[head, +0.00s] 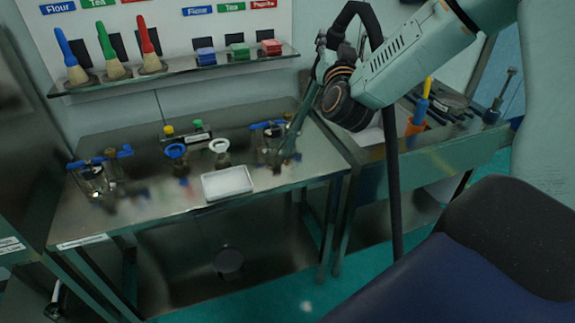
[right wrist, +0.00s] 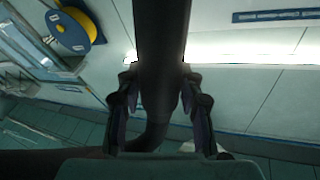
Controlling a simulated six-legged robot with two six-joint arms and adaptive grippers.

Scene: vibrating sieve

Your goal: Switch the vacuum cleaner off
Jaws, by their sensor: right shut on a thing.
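A black vacuum hose (head: 392,150) arches over my right wrist and hangs down behind the dark shape at the lower right. My right gripper (head: 322,62) is raised above the right end of the steel table. It is shut on the dark vacuum tube, and a thin nozzle (head: 297,128) slants down toward the table's right fixture. In the right wrist view the dark tube (right wrist: 163,50) stands between the two fingers of the gripper (right wrist: 160,82). The vacuum cleaner's body and its switch cannot be made out. My left gripper is out of view.
The steel table (head: 130,205) carries clamp fixtures, blue and white rings and a white tray (head: 227,183). A shelf (head: 180,66) with brushes and small boxes is above it. A side bench (head: 450,150) with tools stands to the right. Green floor (head: 375,250) shows between.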

